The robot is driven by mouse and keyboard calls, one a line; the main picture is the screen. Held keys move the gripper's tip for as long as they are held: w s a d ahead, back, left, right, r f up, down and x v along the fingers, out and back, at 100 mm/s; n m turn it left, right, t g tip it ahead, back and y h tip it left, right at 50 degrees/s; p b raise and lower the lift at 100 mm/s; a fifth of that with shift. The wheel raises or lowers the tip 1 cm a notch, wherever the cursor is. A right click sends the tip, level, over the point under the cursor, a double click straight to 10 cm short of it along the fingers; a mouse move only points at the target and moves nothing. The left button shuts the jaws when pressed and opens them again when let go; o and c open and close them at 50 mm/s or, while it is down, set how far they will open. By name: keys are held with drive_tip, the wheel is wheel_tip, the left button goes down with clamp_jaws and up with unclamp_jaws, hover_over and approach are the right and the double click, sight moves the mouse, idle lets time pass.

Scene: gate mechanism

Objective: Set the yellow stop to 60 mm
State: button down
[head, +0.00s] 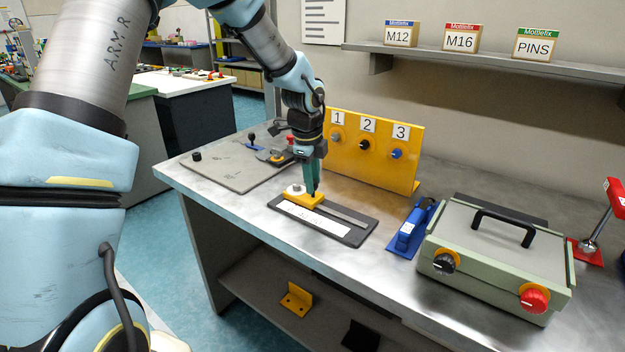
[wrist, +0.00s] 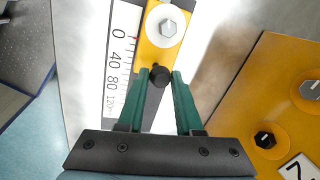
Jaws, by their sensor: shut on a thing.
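The yellow stop (head: 294,197) sits at the left end of a dark slotted base plate (head: 350,237) on the bench. In the wrist view the yellow stop (wrist: 154,55) carries a grey hex bolt on a white washer and a small black knob (wrist: 160,77). A white scale (wrist: 117,70) beside it reads 0, 40, 80 and 120. A small red mark on the stop's edge lies close to the 0 end. My gripper (head: 313,190) points down at the stop, its green fingers shut on the black knob, which they partly hide in the head view.
A yellow panel (head: 372,155) with knobs numbered 1 to 3 stands just behind the plate. A blue clamp-like device (head: 412,229) and a green-grey box (head: 495,262) stand to the right. A grey board (head: 225,172) lies to the left. The slot right of the stop looks clear.

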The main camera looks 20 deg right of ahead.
drive_tip(key=s+d, duration=0.2)
drive_tip(key=s, duration=0.3)
drive_tip(key=shift+s+d+b, duration=0.15)
drive_tip(key=shift+d+b, duration=0.15)
drive_tip(key=shift+d, duration=0.1)
drive_tip(key=c, duration=0.6)
unclamp_jaws()
drive_tip(key=r, duration=0.3)
drive_tip(key=s+a+r, duration=0.1)
drive_tip(key=r, duration=0.3)
drive_tip(key=r+b, duration=0.1)
drive_tip(key=r, duration=0.2)
drive_tip(key=shift+s+a+r, duration=0.15)
drive_tip(key=shift+a+r, duration=0.1)
drive_tip(key=shift+r, duration=0.05)
